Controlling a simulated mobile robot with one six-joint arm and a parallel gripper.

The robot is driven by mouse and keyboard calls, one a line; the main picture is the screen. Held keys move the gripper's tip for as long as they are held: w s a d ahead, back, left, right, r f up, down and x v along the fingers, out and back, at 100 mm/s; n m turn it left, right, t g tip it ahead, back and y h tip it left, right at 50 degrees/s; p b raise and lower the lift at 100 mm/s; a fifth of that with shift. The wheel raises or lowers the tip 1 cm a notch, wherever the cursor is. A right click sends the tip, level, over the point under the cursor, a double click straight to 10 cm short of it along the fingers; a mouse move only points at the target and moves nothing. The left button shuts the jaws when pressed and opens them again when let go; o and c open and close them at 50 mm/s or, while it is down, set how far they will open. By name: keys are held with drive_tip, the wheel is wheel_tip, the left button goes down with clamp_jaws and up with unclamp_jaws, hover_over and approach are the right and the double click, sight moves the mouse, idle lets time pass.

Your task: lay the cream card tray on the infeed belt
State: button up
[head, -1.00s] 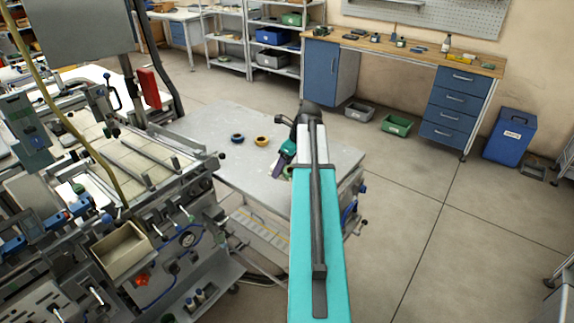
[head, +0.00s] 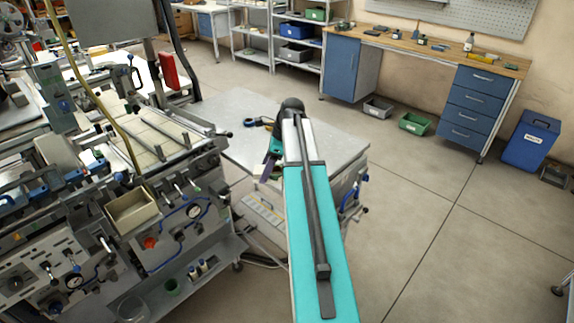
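A cream open tray (head: 131,211) sits on the front of the machine at the left, below the belt; whether it is the card tray I cannot tell for sure. A pale belt-like bed (head: 150,138) with metal rails lies on top of the machine and looks like the infeed belt. My gripper (head: 268,170) is small in view, over the left part of the grey table, with a purple part pointing down. My arm hides much of it, so I cannot see whether its fingers are open or hold anything. It is well to the right of the cream tray.
The grey table (head: 330,147) has a dark blue reel (head: 250,122) and a partly hidden orange reel (head: 267,123). Grey and green bins (head: 415,123) stand on the floor by the workbench (head: 440,45). The floor at right is open.

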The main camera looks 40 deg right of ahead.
drive_tip(key=w+a+n+g+b, duration=0.1)
drive_tip(key=a+n+g, duration=0.2)
drive_tip(key=a+n, duration=0.5)
drive_tip(key=w+a+n+g+b, duration=0.1)
drive_tip(key=a+n, duration=0.7)
drive_tip(key=a, duration=1.9)
drive_tip(key=shift+w+a+r+n+g, duration=0.2)
drive_tip(key=shift+r+n+g, duration=0.15)
drive_tip(key=shift+g, duration=0.55)
drive_tip(key=shift+d, duration=0.15)
